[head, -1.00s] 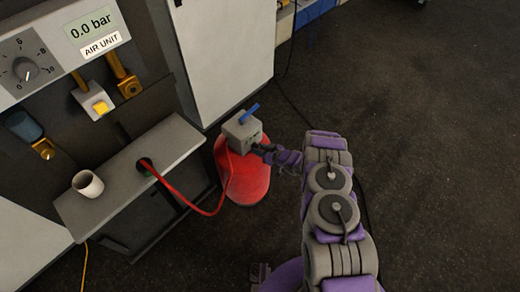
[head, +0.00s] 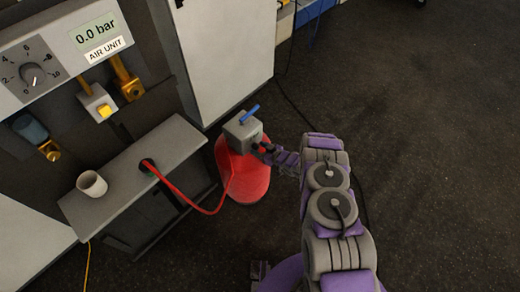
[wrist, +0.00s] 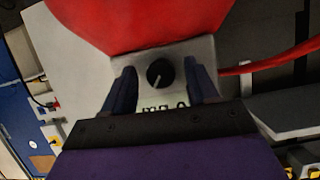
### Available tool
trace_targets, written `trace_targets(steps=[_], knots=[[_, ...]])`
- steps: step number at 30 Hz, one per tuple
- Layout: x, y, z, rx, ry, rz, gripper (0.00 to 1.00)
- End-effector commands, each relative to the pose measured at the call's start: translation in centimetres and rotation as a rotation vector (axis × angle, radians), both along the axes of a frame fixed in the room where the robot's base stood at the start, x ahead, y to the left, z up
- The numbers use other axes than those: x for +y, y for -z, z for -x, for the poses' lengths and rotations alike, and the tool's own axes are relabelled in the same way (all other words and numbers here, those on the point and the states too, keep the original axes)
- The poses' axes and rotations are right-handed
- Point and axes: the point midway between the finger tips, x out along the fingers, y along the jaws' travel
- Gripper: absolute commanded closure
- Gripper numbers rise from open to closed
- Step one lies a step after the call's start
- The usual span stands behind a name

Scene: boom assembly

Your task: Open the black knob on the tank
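The red tank (head: 248,178) stands on the floor with a grey box (head: 242,131) on top that carries a blue lever (head: 250,114). In the wrist view the black knob (wrist: 160,73) with a light pointer line sits on the grey box face, below the red tank body (wrist: 140,25). My gripper (wrist: 162,80) has its two dark fingers apart, one on each side of the knob, with a gap to it on both sides. In the head view my gripper (head: 264,150) is at the right front of the box, and the knob is hard to make out there.
A red hose (head: 190,201) runs from the tank to the grey shelf (head: 140,170) of the air unit, where a white cup (head: 91,184) stands. The unit's display (head: 97,30) reads 0.0 bar. The dark floor to the right is mostly clear, with a black cable.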

Motion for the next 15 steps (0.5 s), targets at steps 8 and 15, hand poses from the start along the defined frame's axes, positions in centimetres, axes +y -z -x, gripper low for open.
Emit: trace_targets(steps=[8,15], knots=[[-0.2,-0.1,0.2,0.001,0.000,0.001,0.42],[-2.7,-1.7,1.9,0.001,0.005,-0.001,0.42]])
